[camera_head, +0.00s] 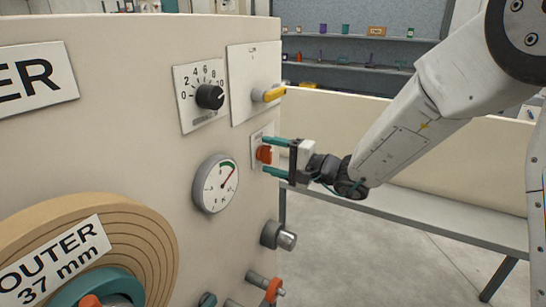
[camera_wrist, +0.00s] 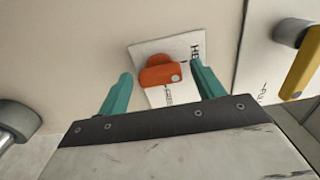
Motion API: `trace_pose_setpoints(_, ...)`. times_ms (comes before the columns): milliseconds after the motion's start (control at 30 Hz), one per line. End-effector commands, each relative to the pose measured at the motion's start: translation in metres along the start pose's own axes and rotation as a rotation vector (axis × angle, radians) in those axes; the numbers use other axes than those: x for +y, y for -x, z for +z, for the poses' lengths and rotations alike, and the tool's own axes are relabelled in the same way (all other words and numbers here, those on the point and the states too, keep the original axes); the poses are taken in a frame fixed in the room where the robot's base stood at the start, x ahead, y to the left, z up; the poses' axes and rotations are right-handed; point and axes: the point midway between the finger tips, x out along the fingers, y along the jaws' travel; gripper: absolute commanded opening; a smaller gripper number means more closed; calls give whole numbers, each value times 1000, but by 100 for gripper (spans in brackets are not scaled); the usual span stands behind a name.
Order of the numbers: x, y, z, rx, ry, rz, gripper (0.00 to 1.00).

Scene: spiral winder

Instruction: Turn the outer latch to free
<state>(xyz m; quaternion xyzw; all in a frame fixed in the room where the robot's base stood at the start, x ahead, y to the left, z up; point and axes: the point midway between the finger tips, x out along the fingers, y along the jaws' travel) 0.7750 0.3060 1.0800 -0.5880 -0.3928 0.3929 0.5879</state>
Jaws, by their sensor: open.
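A small orange latch (camera_head: 264,154) sits on a white plate on the cream machine panel. It also shows in the wrist view (camera_wrist: 158,72), lying roughly sideways with a pale dot near its right end. The plate (camera_wrist: 152,47) carries partly hidden lettering; "HE" shows at the right and what looks like "FREE" below the latch. My gripper (camera_head: 266,155) is open, with its teal fingers on either side of the latch. In the wrist view the fingers (camera_wrist: 161,76) stand left and right of it with gaps visible. Whether the fingertips touch the plate cannot be told.
A yellow lever (camera_head: 273,94) is just above my gripper. A numbered black dial (camera_head: 210,97) and a gauge (camera_head: 215,184) are to the left. A grey knob (camera_head: 278,236) sticks out below. A spool marked OUTER (camera_head: 140,240) is lower left.

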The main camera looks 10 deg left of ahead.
Motion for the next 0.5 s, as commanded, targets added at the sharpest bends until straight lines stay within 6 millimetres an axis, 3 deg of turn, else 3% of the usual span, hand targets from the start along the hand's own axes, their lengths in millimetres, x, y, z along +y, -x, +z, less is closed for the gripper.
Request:
trace_pose_setpoints(133, 0, 0, 0, 0, 0, 0, 64)
trace_pose_setpoints(300, 0, 0, 0, 0, 0, 0, 22)
trace_pose_setpoints(500, 0, 0, 0, 0, -6, 0, 23)
